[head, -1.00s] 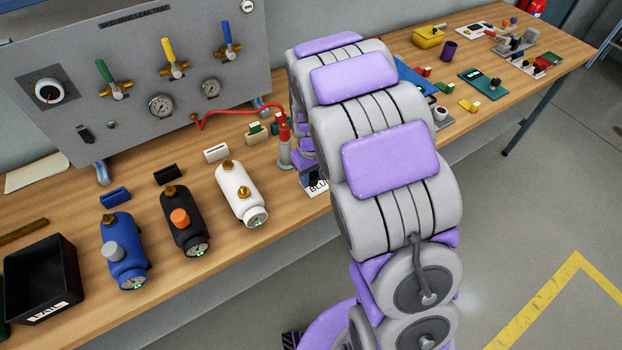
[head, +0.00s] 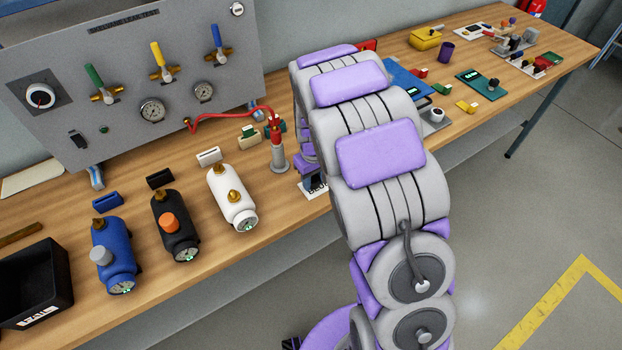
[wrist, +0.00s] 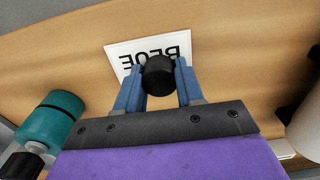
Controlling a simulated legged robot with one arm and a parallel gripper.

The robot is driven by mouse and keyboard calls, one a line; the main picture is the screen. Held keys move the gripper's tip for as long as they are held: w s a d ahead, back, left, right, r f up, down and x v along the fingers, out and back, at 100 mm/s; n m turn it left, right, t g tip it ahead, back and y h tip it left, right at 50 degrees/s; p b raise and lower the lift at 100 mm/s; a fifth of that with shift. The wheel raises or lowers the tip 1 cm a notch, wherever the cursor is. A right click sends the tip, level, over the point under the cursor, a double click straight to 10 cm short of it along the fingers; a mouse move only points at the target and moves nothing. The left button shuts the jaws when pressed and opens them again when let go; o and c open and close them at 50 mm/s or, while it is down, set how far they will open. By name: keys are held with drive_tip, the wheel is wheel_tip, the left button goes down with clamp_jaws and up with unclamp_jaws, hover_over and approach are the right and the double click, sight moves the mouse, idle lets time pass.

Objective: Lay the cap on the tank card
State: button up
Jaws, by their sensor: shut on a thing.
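My gripper (wrist: 159,88) is shut on a black round cap (wrist: 159,75), held between two blue fingers in the wrist view. A white card (wrist: 122,52) with large black letters lies flat on the bench beyond and below the cap. The cap and fingers overlap the card's near edge in that view, and the gap between cap and card cannot be judged. In the head view the card (head: 316,193) lies near the bench's front edge, partly hidden by my arm. My gripper is mostly hidden there behind my arm.
Blue (head: 114,258), black (head: 176,230) and white (head: 231,200) tanks lie left of the card. A grey stand with a red top (head: 279,158) stands close behind it. A black bin (head: 35,285) is at far left. A gauge panel (head: 130,80) backs the bench (head: 150,300).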

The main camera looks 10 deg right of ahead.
sight(314, 178)
drive_tip(key=shift+s+d+f, duration=0.1)
drive_tip(key=shift+s+f, duration=0.15)
drive_tip(key=shift+f, duration=0.1)
drive_tip(key=shift+s+a+f, duration=0.25)
drive_tip(key=shift+s+f, duration=0.05)
drive_tip(key=shift+f, duration=0.05)
drive_tip(key=o, duration=0.6)
drive_tip(key=shift+f, duration=0.1)
drive_tip(key=o, duration=0.4)
drive_tip(key=shift+s+f+g, duration=0.15)
drive_tip(key=shift+s+g, duration=0.1)
drive_tip(key=shift+g, duration=0.05)
drive_tip(key=r, duration=0.2)
drive_tip(key=w+a+r+p, duration=0.1)
drive_tip(key=r, duration=0.4)
drive_tip(key=shift+w+a+r+p, duration=0.15)
drive_tip(key=shift+a+r+p, duration=0.15)
wheel_tip(314, 178, up, 6)
drive_tip(key=d+p, duration=0.1)
drive_tip(key=d, duration=0.1)
drive_tip(key=s+r+m, duration=0.1)
drive_tip(key=s+r, duration=0.3)
drive_tip(key=s, duration=0.3)
drive_tip(key=s+r+m, duration=0.1)
drive_tip(key=s+r, duration=0.3)
drive_tip(key=s, duration=0.3)
drive_tip(key=s+r+m+g, duration=0.1)
drive_tip(key=s, duration=1.9)
drive_tip(key=shift+a+r+m, duration=0.15)
drive_tip(key=shift+a+m, duration=0.15)
